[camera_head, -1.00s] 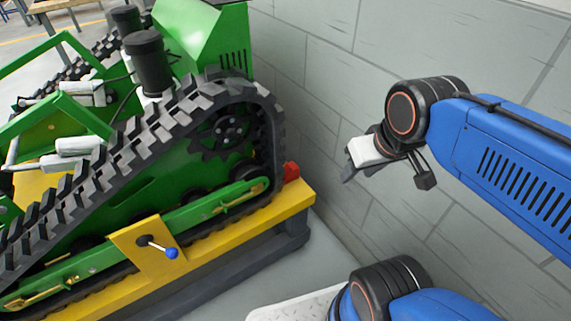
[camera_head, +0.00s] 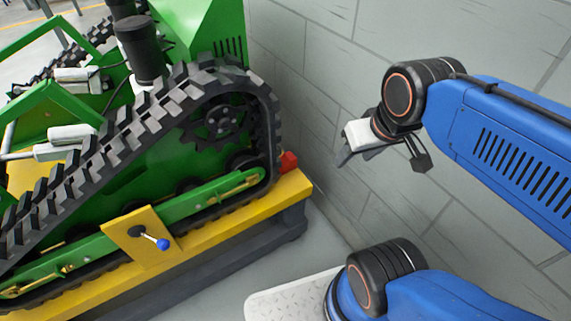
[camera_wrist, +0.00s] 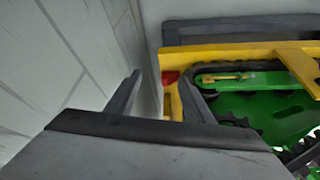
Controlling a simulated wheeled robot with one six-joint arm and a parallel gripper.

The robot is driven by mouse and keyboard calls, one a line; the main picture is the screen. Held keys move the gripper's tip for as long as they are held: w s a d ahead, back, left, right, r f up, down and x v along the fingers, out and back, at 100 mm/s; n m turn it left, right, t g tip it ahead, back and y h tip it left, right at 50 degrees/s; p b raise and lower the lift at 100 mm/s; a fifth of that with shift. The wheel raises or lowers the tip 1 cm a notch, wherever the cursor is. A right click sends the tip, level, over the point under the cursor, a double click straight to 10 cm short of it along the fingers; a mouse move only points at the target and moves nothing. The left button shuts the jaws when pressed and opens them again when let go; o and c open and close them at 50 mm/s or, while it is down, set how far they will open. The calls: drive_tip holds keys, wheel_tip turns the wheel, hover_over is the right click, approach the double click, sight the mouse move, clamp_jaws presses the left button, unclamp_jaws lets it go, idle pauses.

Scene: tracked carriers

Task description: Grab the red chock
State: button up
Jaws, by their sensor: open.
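The red chock (camera_head: 288,162) sits at the right end of the yellow platform (camera_head: 297,187), against the end of the black track. Part of it is hidden behind the track. In the wrist view the red chock (camera_wrist: 170,77) shows small beyond the fingers, at the platform's edge near the wall. My gripper (camera_head: 342,157) is in the air to the right of the chock, beside the grey wall, apart from it. In the wrist view my gripper (camera_wrist: 158,97) has its two fingers spread with nothing held between them.
A green tracked carrier (camera_head: 150,150) stands on the yellow platform. A lever with a blue knob (camera_head: 163,244) sticks out from the platform's side. The grey block wall (camera_head: 330,60) runs close behind. Open floor (camera_head: 318,245) lies between the platform and my base.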

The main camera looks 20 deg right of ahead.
drive_tip(key=shift+o, duration=1)
drive_tip(key=shift+w, duration=0.15)
drive_tip(key=n+g, duration=0.5)
drive_tip(key=n, duration=1.6)
hover_over(285, 159)
wheel_tip(285, 159, down, 14)
drive_tip(key=f, duration=1.1)
drive_tip(key=shift+s+d+f, duration=0.2)
drive_tip(key=shift+d+f, duration=0.05)
drive_tip(key=shift+f, duration=0.15)
drive_tip(key=shift+w+a+f, duration=0.1)
drive_tip(key=shift+f, duration=1.2)
drive_tip(key=shift+w+a+f, duration=0.1)
drive_tip(key=shift+f, duration=1.2)
drive_tip(key=c, duration=1.4)
drive_tip(key=shift+o, duration=0.2)
